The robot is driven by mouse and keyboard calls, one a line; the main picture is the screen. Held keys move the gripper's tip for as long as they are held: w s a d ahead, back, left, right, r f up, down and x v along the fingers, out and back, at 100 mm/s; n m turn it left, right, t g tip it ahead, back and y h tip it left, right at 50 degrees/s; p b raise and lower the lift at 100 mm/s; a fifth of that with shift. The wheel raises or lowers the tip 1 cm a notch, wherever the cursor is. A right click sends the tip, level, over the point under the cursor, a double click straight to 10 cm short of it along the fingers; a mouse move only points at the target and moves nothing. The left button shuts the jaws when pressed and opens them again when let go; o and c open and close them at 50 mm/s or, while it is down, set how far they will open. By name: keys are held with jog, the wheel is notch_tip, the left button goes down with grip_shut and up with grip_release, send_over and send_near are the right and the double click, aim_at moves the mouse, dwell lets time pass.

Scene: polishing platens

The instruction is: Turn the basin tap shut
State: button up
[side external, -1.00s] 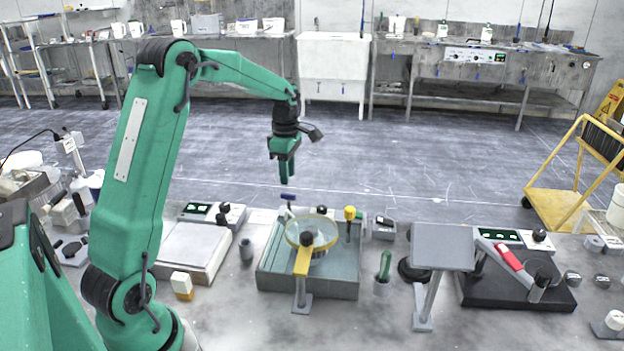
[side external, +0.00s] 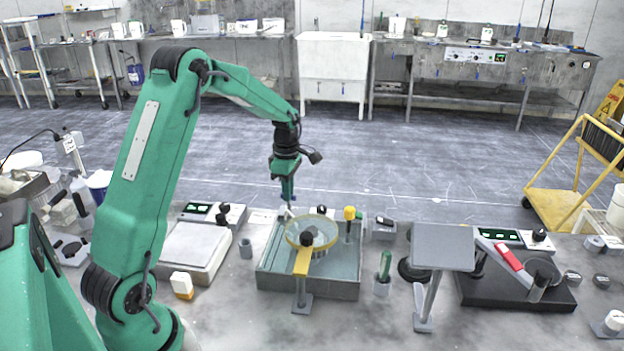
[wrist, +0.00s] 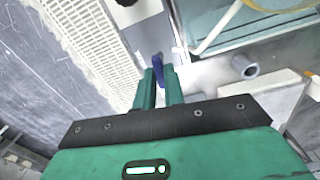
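The basin (side external: 332,288) is a grey-blue tank in the middle of the bench. Its tap has a blue handle (wrist: 158,66) on a pale spout at the basin's back left edge; in the side view the handle is mostly hidden by my fingers. My gripper (side external: 289,194) points down at the tap from above. In the wrist view, the two green fingers of my gripper (wrist: 160,80) stand a little apart, with the blue handle between their tips. A narrow gap shows between the fingers, and I cannot tell whether they touch the handle.
A yellow-armed ring (side external: 303,262) spans the basin, and a yellow knob (side external: 350,213) rises at its back right. A scale-like plate (side external: 192,250) stands left of the basin. A small grey cup (side external: 246,248) stands between them.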

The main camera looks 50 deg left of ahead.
grip_shut()
jog(key=shift+m, duration=0.4)
jog(key=m, duration=0.2)
jog(key=shift+m, duration=0.3)
jog(key=m, duration=0.4)
jog(key=shift+m, duration=0.3)
jog(key=m, duration=0.4)
jog(key=shift+m, duration=2.2)
